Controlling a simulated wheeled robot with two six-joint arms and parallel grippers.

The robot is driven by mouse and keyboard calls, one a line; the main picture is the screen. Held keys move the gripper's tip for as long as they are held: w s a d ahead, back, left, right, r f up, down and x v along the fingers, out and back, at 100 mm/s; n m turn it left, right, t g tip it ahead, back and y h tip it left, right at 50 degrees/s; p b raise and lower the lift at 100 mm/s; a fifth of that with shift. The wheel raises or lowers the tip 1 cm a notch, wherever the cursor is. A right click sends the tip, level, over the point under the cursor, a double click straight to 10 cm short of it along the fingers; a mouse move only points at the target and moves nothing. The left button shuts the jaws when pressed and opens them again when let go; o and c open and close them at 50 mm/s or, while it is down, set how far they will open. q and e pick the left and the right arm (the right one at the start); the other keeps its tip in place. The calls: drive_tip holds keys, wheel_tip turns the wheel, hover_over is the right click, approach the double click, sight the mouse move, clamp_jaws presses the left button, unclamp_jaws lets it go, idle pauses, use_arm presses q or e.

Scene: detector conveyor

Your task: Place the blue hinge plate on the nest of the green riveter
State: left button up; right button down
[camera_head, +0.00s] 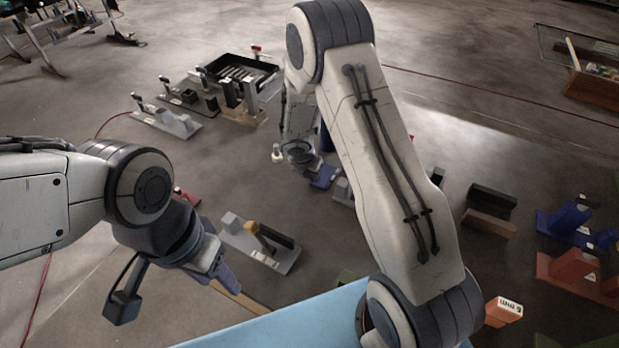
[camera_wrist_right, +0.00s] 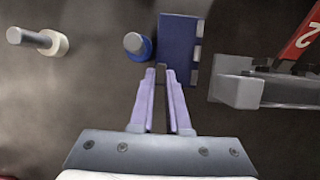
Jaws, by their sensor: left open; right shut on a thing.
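The blue hinge plate (camera_wrist_right: 188,45) is a dark blue flat piece with pale notches along its right edge, upright in the right wrist view. My right gripper (camera_wrist_right: 161,72) is shut on its near left edge, with the two fingers close together. In the head view a blue piece (camera_head: 324,178), which seems to be this plate, shows below my right wrist; the fingertips are hard to make out there. My left gripper (camera_head: 226,274) is open and empty, low at the left.
A blue-collared peg (camera_wrist_right: 138,46) stands just left of the plate, a white-collared peg (camera_wrist_right: 50,42) farther left. A grey block (camera_wrist_right: 238,91) and a red part marked 2 (camera_wrist_right: 302,40) are at the right. A grey fixture (camera_head: 262,244) stands near my left gripper.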

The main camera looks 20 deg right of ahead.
drive_tip(key=shift+r, duration=0.1)
drive_tip(key=c, duration=1.3)
unclamp_jaws()
drive_tip(key=shift+f, duration=0.25)
drive_tip(key=o, duration=0.4)
drive_tip(key=shift+r, duration=0.15)
